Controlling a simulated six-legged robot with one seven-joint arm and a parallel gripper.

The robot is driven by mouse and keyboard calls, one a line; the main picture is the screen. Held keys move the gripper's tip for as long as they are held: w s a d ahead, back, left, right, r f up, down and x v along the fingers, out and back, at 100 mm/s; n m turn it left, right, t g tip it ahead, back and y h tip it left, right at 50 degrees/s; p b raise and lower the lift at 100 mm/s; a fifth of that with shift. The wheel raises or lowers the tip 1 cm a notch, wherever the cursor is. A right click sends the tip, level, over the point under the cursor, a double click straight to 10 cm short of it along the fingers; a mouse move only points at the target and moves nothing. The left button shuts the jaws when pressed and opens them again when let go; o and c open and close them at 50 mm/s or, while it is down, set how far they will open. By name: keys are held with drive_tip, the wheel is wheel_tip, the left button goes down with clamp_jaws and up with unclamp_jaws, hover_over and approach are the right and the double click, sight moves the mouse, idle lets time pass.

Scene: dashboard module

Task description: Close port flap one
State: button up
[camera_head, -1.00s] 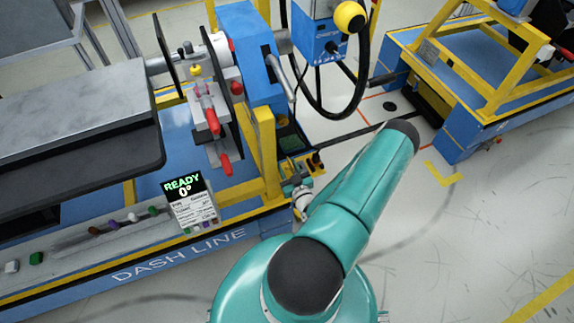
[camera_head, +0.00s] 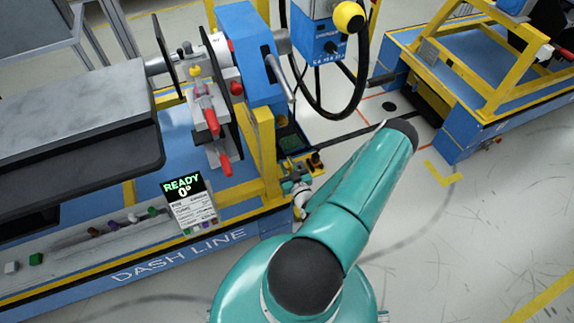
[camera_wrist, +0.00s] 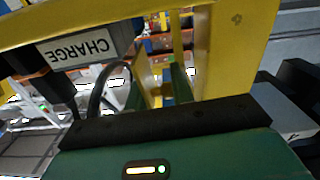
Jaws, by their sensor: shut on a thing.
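My gripper (camera_head: 298,177) is low beside the yellow post of the blue dash line stand, partly hidden behind my teal arm. In the wrist view, my gripper (camera_wrist: 158,86) shows as two teal fingers beyond a black edge. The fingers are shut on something. A narrow yellow strip shows between them, but I cannot tell whether it is the held thing. A box labelled CHARGE (camera_wrist: 80,47) is at upper left of the fingers, under a yellow beam (camera_wrist: 235,45). I cannot make out port flap one in either view.
The dash line stand (camera_head: 178,262) carries a grey module (camera_head: 75,105), red-handled clamps (camera_head: 211,121) and a READY 0° display (camera_head: 184,188). A blue box (camera_head: 318,38) with a looping black cable is behind. Another blue and yellow stand (camera_head: 450,133) is at right. Open floor (camera_head: 480,235) lies at lower right.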

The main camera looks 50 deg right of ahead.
sight(299, 163)
drive_tip(key=shift+a, duration=0.15)
drive_tip(key=m, duration=0.3)
drive_tip(key=shift+s+d+r, duration=0.1)
drive_tip(key=shift+s+d, duration=0.1)
drive_tip(key=shift+d, duration=0.2)
drive_tip(key=m, duration=0.2)
drive_tip(key=d+m, duration=0.1)
drive_tip(key=shift+s+d+m, duration=0.15)
drive_tip(key=shift+s+m, duration=0.25)
drive_tip(key=m, duration=0.2)
drive_tip(key=d+m, duration=0.1)
drive_tip(key=shift+s+f, duration=0.25)
drive_tip(key=shift+s, duration=0.05)
drive_tip(key=shift+s+d+f+m, duration=0.1)
drive_tip(key=shift+d+f+m, duration=0.05)
drive_tip(key=shift+m, duration=0.55)
drive_tip(key=shift+s+d+f+m, duration=0.1)
drive_tip(key=shift+d+f+m, duration=0.1)
drive_tip(key=shift+m, duration=0.5)
drive_tip(key=shift+s+d+f+m, duration=0.1)
drive_tip(key=shift+d+m, duration=0.05)
drive_tip(key=shift+m, duration=0.55)
drive_tip(key=o, duration=0.9)
drive_tip(key=shift+c, duration=0.2)
drive_tip(key=shift+o, duration=0.2)
drive_tip(key=shift+d, duration=0.1)
